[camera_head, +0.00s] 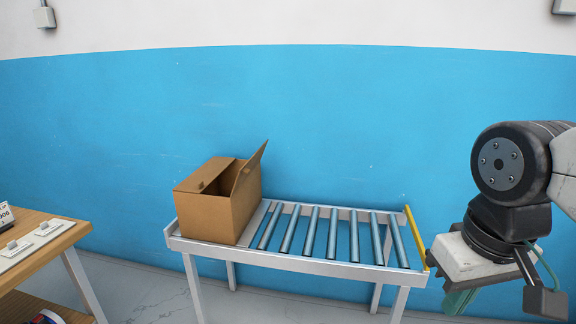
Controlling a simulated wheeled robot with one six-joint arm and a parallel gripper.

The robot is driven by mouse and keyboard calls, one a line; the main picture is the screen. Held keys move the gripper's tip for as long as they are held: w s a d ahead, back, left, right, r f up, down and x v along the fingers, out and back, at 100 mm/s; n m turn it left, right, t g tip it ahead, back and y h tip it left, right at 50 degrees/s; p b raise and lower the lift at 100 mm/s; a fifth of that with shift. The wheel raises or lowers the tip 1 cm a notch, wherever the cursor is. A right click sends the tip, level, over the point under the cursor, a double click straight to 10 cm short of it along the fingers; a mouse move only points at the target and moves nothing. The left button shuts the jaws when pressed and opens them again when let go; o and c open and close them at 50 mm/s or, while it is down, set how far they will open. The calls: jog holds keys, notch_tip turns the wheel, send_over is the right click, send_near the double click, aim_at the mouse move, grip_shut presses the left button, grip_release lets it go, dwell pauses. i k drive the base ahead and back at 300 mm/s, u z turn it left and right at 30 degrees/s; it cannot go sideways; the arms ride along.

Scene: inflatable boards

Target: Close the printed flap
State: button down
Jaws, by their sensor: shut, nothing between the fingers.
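A brown cardboard box (215,208) stands on the left end of a roller conveyor. One flap (251,168) on its right side stands up, tilted outward to the right. Another flap (214,176) at the back left lies lower, near the box's top. The box's opening shows dark between them. I cannot make out any print on the flaps. My gripper (500,298) is at the lower right, right of the conveyor's end and well apart from the box. It is shut and empty, and its fingers are partly cut off by the frame.
The roller conveyor (285,262) has bare rollers right of the box and a yellow end bar (416,238). A wooden table (60,246) with switch-like panels stands at the left. A blue and white wall is behind. Floor shows between table and conveyor.

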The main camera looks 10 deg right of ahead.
aim_at(248, 167)
jog(key=z, duration=0.05)
jog(key=i, duration=0.95)
jog(key=u, duration=0.6)
